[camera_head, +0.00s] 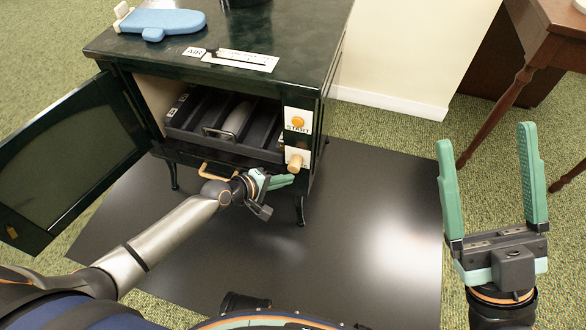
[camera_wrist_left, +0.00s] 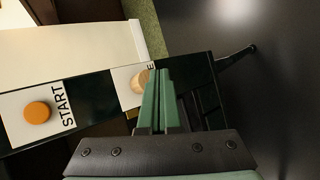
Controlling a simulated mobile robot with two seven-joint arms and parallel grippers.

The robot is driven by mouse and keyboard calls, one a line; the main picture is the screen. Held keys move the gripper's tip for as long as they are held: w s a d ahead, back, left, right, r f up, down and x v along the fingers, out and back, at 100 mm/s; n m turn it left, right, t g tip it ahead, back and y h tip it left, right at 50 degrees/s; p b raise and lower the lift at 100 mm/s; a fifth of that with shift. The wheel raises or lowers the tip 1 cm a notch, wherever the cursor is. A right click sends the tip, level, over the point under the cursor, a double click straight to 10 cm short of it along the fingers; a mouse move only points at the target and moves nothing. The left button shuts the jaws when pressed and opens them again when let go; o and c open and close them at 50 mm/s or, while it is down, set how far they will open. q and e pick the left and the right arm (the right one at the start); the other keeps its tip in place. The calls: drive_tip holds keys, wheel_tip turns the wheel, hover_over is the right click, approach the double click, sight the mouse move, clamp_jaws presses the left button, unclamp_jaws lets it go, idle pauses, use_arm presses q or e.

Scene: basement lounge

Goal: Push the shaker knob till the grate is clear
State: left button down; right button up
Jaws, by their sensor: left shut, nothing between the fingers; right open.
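A dark green stove (camera_head: 235,60) stands with its door (camera_head: 65,160) swung open to the left. A round wooden knob (camera_head: 294,161) sits on a white plate at the front right, below an orange START button (camera_head: 298,122). The wooden knob (camera_wrist_left: 141,80) and START button (camera_wrist_left: 38,112) also show in the left wrist view. My left gripper (camera_head: 288,180) is shut and empty, its tips just below the knob; contact cannot be told. Inside the stove is a dark grate or tray (camera_head: 190,132) with a metal handle. My right gripper (camera_head: 490,140) is open and empty, away at the right.
A brass-coloured handle (camera_head: 215,172) is below the stove opening. A blue mitt-like item (camera_head: 165,22) and an AIR slider (camera_head: 240,58) are on the stove top. A black floor mat (camera_head: 350,240) lies under the stove. A wooden table (camera_head: 545,40) stands at the right.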

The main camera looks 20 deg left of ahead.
sight(291, 169)
use_arm(q)
drive_tip(key=shift+w, duration=0.15)
drive_tip(key=shift+w, duration=0.3)
drive_tip(key=shift+w+b, duration=0.65)
drive_tip(key=shift+w, duration=0.7)
idle(1.4)
drive_tip(key=shift+r, duration=0.1)
drive_tip(key=shift+s+p, duration=0.8)
drive_tip(key=shift+s, duration=0.15)
drive_tip(key=shift+s+p, duration=0.4)
drive_tip(key=shift+s, duration=0.45)
drive_tip(key=shift+w, duration=0.1)
drive_tip(key=shift+w, duration=0.35)
